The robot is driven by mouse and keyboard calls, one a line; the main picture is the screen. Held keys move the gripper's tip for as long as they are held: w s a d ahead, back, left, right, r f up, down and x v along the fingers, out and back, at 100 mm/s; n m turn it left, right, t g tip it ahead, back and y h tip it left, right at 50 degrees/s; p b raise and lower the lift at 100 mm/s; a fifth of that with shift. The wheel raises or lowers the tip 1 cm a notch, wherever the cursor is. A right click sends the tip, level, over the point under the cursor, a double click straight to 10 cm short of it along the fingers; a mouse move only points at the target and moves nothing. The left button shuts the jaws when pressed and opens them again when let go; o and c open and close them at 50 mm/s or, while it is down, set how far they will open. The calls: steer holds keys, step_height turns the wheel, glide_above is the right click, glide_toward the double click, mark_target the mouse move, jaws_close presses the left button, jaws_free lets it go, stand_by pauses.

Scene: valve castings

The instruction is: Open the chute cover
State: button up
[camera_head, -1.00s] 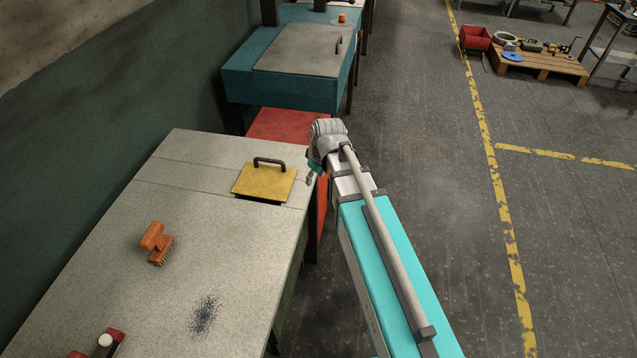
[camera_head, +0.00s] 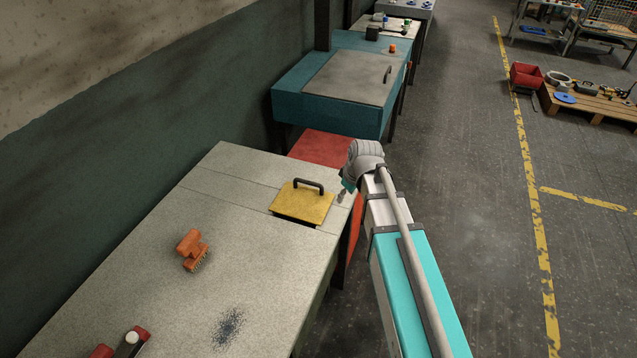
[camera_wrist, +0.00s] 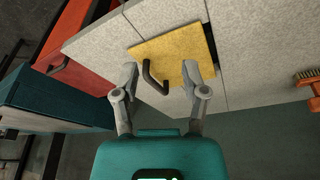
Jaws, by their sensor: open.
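The chute cover is a yellow plate (camera_head: 302,204) with a black bar handle (camera_head: 309,185), lying at the far right part of the grey worktop. A dark gap shows along its near edge. In the wrist view the yellow plate (camera_wrist: 178,50) and its black handle (camera_wrist: 153,78) are ahead of my gripper (camera_wrist: 162,78). The fingers are apart, one on each side of the handle in that picture; whether they are level with it I cannot tell. In the head view my gripper (camera_head: 342,192) is mostly hidden behind my wrist, just right of the cover.
On the grey worktop (camera_head: 260,260) are an orange brush (camera_head: 192,250), a dark powder patch (camera_head: 228,326) and a red-and-black item (camera_head: 125,345). A red surface (camera_head: 320,147) and a teal bench (camera_head: 330,107) stand beyond. The floor at right is open up to a pallet (camera_head: 595,105).

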mark_target(310, 182)
steer(key=w+a+r+n+t+y+p, duration=0.1)
steer(key=w+a+r+n+p, duration=0.2)
steer(key=w+a, duration=0.4)
steer(key=shift+w+r+n+y, duration=0.3)
steer(key=shift+w+r+n, duration=0.6)
steer(key=shift+w+n, duration=0.3)
steer(key=shift+f, duration=0.15)
steer(key=b+x, duration=0.8)
steer(key=x, duration=0.1)
steer(key=b+x, duration=0.4)
steer(key=shift+w+f, duration=0.15)
steer(key=shift+w, duration=0.2)
jaws_close()
